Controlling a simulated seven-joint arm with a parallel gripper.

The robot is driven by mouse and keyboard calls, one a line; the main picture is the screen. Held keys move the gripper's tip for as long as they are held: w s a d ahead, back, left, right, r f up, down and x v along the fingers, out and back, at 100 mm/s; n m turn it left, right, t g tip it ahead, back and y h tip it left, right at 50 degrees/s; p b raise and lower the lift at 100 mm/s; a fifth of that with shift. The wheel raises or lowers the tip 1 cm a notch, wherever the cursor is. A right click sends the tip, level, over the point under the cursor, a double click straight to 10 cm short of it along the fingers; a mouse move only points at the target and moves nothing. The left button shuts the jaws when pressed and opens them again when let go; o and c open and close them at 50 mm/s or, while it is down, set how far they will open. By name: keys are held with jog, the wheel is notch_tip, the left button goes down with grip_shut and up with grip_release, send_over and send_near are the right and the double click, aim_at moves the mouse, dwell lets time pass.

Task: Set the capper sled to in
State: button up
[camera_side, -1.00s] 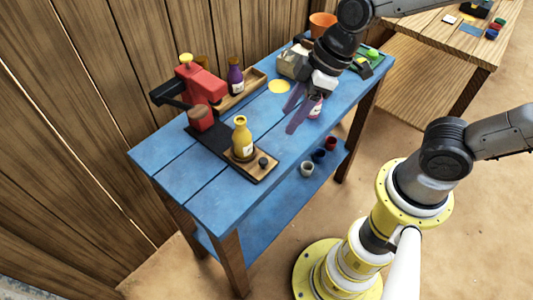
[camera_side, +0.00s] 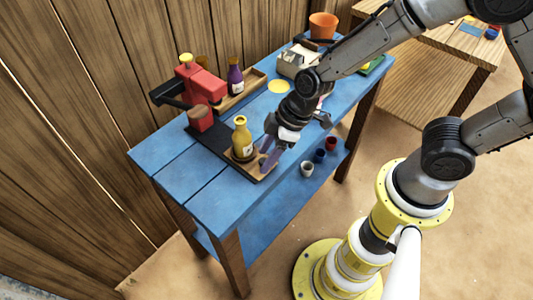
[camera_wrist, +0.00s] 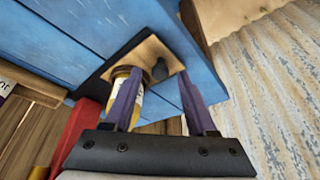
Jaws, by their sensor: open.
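The capper sled (camera_side: 239,170) is a light wooden plate on a dark track (camera_side: 207,138). It sits at the track's front end, out from the red capper (camera_side: 204,84). A yellow bottle (camera_side: 241,139) stands upright on it. The sled (camera_wrist: 146,52) also shows in the wrist view, with a dark round knob (camera_wrist: 160,71) near its outer end. My gripper (camera_side: 265,163) is open at that end; its purple fingers hide the knob in the side view. In the wrist view my gripper's fingertips (camera_wrist: 159,74) appear on either side of the knob; contact is unclear.
Behind the track are a purple bottle (camera_side: 236,77) and a wooden tray (camera_side: 253,81). A yellow disc (camera_side: 279,86) lies on the blue table (camera_side: 180,167). An orange pot (camera_side: 323,25) stands at the far end. Small cups (camera_side: 307,168) sit on the lower shelf.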

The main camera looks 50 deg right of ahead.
jog(key=shift+f, duration=0.2)
jog(key=shift+c, duration=0.4)
grip_shut()
jog(key=shift+r, duration=0.1)
dwell(0.9)
